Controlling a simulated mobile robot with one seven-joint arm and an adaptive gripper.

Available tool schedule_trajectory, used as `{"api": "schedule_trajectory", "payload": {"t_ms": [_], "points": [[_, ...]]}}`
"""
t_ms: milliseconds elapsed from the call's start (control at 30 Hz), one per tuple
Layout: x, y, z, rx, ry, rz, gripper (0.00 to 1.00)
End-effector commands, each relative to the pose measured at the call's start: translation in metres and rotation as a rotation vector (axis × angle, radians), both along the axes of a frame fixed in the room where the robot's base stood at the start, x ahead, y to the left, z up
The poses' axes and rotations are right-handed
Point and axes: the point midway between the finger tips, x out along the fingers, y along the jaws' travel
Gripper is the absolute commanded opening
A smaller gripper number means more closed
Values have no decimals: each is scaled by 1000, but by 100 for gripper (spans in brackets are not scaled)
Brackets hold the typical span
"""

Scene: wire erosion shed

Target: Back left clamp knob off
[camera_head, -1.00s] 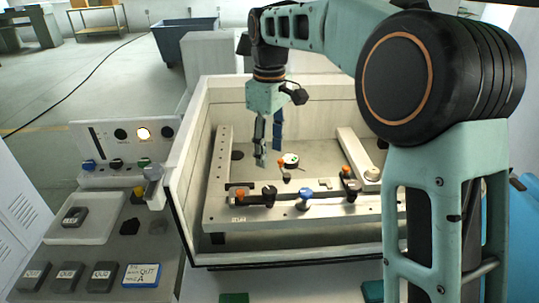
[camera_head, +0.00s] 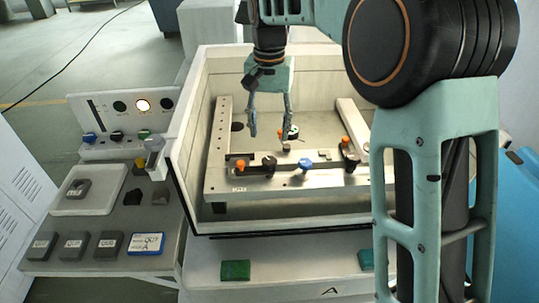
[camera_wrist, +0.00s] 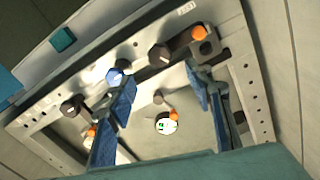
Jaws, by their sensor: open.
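My gripper (camera_head: 269,131) is open and empty, pointing down inside the machine's pale tank (camera_head: 211,100). In the wrist view its two blue-padded fingers (camera_wrist: 160,92) are apart, with a small round dial with an orange part (camera_wrist: 166,125) beyond the gap. The front bar carries an orange knob (camera_head: 240,165), a black knob (camera_head: 269,162), a blue knob (camera_head: 305,164) and another black knob (camera_head: 352,161). A second orange knob (camera_head: 345,141) is at right. A dark round piece (camera_head: 237,126) is by the left rail. I cannot tell which is the back left clamp knob.
The left side table holds a white tray (camera_head: 70,206) with a grey block, several labelled grey blocks (camera_head: 72,245) and a blue-edged card (camera_head: 146,243). A control panel (camera_head: 115,120) with a lit lamp stands behind. A green pad (camera_head: 235,270) lies before the tank, whose walls surround my gripper.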

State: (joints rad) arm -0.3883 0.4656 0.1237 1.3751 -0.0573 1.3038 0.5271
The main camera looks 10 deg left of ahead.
Motion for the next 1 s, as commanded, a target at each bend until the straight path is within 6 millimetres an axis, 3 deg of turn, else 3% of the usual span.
{"api": "schedule_trajectory", "payload": {"t_ms": [300, 500, 900, 1000], "points": [[-1, -1, -60, -2, 4, 1, 47], [-1, -1, -86, -2, 3, 2, 47], [0, -1, -95, 0, 0, 2, 47], [0, -1, -94, 0, 0, 3, 38]]}}
